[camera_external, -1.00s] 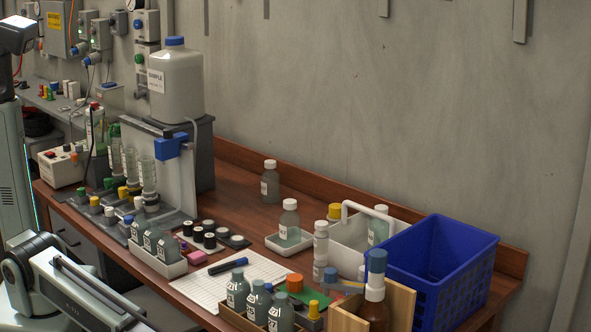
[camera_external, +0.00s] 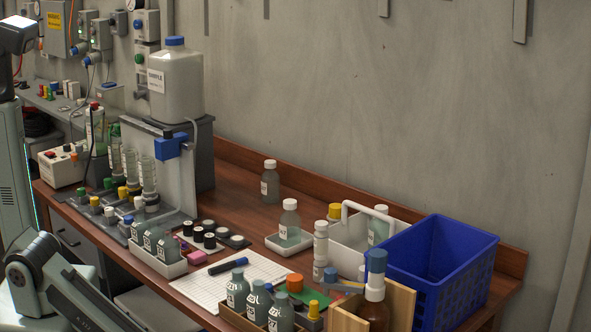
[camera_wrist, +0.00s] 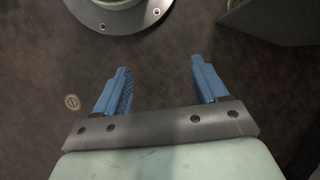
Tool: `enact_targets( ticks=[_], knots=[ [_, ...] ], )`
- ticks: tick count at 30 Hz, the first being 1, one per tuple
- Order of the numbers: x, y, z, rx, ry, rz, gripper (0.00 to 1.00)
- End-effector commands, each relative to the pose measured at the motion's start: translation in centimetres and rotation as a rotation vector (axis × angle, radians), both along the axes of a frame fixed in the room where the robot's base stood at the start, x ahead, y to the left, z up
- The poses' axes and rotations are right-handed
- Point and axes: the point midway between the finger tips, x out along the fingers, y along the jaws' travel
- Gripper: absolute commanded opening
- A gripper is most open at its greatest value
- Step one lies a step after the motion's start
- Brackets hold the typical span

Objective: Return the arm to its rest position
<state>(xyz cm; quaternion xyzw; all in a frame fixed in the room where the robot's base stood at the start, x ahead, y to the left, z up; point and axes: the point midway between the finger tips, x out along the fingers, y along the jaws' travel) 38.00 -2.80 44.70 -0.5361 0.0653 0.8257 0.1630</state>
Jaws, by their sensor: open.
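My gripper (camera_wrist: 158,80) shows in the wrist view with its two blue fingers spread wide apart and nothing between them. Below it is a dark brown, mottled surface. A round metal flange with bolts (camera_wrist: 118,18) lies ahead of the fingers at the top of the wrist view. In the external view my arm is at the lower left, in front of the wooden bench (camera_external: 238,194). The gripper itself is outside that view.
The bench holds a large sample jug (camera_external: 178,88), a blue crate (camera_external: 470,292), a white caddy (camera_external: 350,238), a white bottle tray (camera_external: 160,266) and several bottles. A dark box-like shape (camera_wrist: 272,20) is at the upper right of the wrist view.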

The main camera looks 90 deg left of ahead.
Motion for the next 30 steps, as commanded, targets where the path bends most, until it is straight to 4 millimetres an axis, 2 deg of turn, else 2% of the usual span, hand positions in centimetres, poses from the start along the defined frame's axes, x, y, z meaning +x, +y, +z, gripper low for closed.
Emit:
enact_targets(
  ticks=[1, 6, 9, 12, 30],
  knots=[
    [-2.3, 0.8, -0.3, -0.006, 0.027, 0.051, 0.72],
    [-8.0, 2.1, -1.2, -0.025, 0.101, 0.202, 0.72],
    [-10.5, 2.4, -1.3, -0.032, 0.134, 0.271, 0.72],
    [-12.1, 2.6, -1.4, -0.036, 0.156, 0.316, 0.72],
    [-12.3, 2.6, -1.4, -0.037, 0.159, 0.322, 0.72]
  ],
)
